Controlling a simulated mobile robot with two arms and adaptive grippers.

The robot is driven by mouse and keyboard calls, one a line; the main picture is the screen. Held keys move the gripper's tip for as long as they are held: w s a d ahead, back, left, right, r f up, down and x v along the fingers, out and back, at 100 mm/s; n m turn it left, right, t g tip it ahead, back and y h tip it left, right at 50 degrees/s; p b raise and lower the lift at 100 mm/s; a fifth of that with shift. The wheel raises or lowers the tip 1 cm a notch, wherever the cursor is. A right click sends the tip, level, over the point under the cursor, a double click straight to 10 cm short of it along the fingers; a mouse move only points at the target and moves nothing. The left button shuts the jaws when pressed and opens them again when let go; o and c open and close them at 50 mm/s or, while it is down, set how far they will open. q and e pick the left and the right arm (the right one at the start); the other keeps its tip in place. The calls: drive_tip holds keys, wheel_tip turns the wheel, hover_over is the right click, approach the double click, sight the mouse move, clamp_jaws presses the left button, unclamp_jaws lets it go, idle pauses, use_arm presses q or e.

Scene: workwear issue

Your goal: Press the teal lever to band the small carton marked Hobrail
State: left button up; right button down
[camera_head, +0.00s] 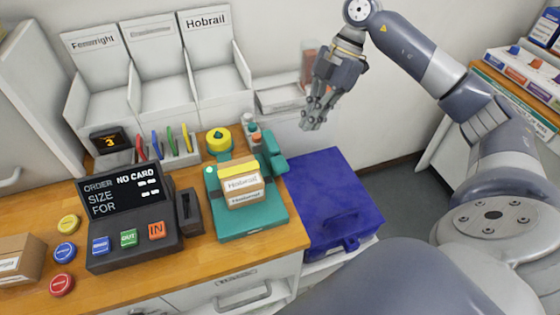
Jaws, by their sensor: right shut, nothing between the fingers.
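The small carton (243,197) marked Hobrail stands on the teal bander's base (252,224). A yellow strip shows along its upper part; I cannot tell whether it goes all the way around. The teal lever (274,155) is at the bander's right rear, to the right of the carton. A yellow roll (218,139) sits at the bander's back. My right gripper (311,124) is shut and empty, pointing down, above and to the right of the lever and apart from it. My left gripper is not in view.
A blue box (330,195) stands right of the bander, below my right gripper. An order terminal (129,213) with coloured buttons stands to the left. Another carton (19,262) is at the far left. White bins (213,85) line the wall; one is labelled Hobrail.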

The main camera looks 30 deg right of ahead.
drive_tip(key=shift+v, duration=1.45)
